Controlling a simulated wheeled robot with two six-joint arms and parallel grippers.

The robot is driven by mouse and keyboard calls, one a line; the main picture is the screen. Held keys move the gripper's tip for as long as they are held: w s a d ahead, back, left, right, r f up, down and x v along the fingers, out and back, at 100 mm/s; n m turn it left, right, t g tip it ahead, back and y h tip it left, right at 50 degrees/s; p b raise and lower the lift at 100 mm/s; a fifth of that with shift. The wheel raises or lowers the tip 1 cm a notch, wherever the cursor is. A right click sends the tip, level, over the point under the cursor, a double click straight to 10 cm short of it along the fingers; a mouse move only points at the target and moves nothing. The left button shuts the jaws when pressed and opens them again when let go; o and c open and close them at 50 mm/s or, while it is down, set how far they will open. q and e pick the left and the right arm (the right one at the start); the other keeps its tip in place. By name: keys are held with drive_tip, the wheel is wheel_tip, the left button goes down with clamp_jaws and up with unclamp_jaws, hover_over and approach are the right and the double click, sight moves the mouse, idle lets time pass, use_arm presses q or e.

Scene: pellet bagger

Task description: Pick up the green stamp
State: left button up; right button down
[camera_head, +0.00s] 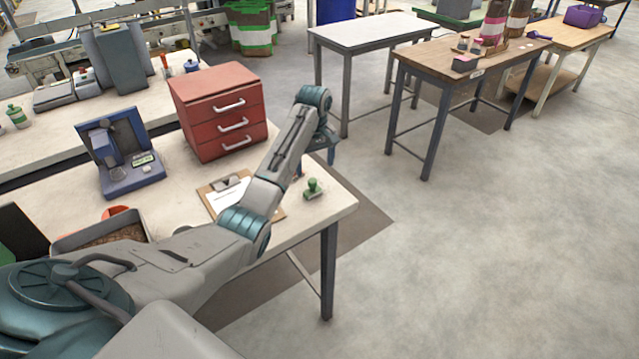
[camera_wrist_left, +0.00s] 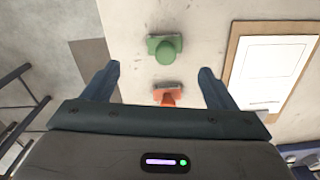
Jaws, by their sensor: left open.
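My left gripper (camera_head: 327,146) is open and empty, above the table's right end. In the wrist view its two fingers (camera_wrist_left: 160,72) are spread wide apart. An orange stamp (camera_wrist_left: 167,97) shows between the fingers, partly hidden by the gripper body. My right gripper is in neither view.
A clipboard with paper (camera_head: 228,192) lies left of the green stamp; it also shows in the wrist view (camera_wrist_left: 270,70). A red drawer cabinet (camera_head: 220,105) and a blue device (camera_head: 122,150) stand farther back. Open floor (camera_head: 480,240) lies to the right.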

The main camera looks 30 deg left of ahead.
sight(313, 180)
use_arm(q)
drive_tip(key=f, duration=0.2)
drive_tip(key=s+f+p, duration=0.1)
drive_tip(key=shift+f, duration=0.75)
drive_tip(key=f, duration=0.1)
drive_tip(key=f+p, duration=0.1)
drive_tip(key=f, duration=0.1)
drive_tip(key=f+p, duration=0.1)
drive_tip(key=shift+w+a+f, duration=0.1)
drive_tip(key=shift+a+f, duration=0.15)
drive_tip(key=shift+f, duration=0.15)
drive_tip(key=c, duration=1.1)
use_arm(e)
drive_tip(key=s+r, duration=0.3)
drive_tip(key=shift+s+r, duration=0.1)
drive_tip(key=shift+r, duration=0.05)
use_arm(q)
drive_tip(key=shift+o, duration=0.2)
